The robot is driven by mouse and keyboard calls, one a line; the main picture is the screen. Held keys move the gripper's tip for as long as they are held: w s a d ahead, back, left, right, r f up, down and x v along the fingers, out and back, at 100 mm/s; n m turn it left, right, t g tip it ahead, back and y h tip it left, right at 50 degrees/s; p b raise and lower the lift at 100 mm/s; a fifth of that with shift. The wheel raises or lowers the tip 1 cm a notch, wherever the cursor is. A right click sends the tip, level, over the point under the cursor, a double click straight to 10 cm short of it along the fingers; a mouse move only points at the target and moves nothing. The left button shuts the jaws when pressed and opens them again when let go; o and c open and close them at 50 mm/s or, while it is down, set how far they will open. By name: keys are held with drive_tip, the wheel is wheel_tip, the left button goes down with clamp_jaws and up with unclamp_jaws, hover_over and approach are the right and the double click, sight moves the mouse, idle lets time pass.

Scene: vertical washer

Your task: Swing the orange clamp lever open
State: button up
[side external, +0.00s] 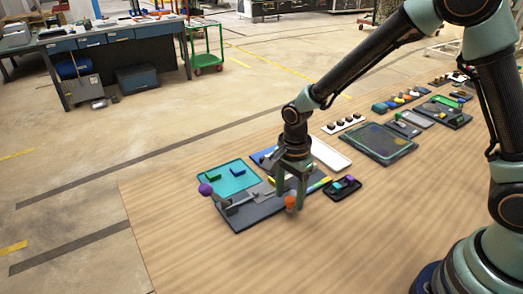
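A dark grey fixture board (250,212) lies on the wooden table. An orange knob (291,202), which looks like the end of the orange clamp lever, is at the board's right front edge. The rest of that lever is hard to make out under my gripper. My gripper (292,195) points down over the board's right part, with its two fingers apart on either side of the orange knob. A gap seems to show beside the knob; contact is too small to tell. A purple knob (205,189) on a grey arm stands at the board's left end.
A teal tray (215,180) with a blue and a green block lies behind the board. A small black tray (346,193) with coloured pieces is close on the right. A white tray (330,155) and a dark tray (380,150) lie farther back. The table's front is clear.

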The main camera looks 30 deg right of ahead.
wheel_tip(320, 180, up, 12)
idle(0.7)
drive_tip(key=s+d+r+n+t, duration=0.5)
drive_tip(key=s+d+r+n, duration=0.3)
drive_tip(key=n, duration=0.8)
drive_tip(key=shift+s+d+r+t, duration=0.3)
drive_tip(key=shift+s+d, duration=0.5)
drive_tip(key=shift+d, duration=0.5)
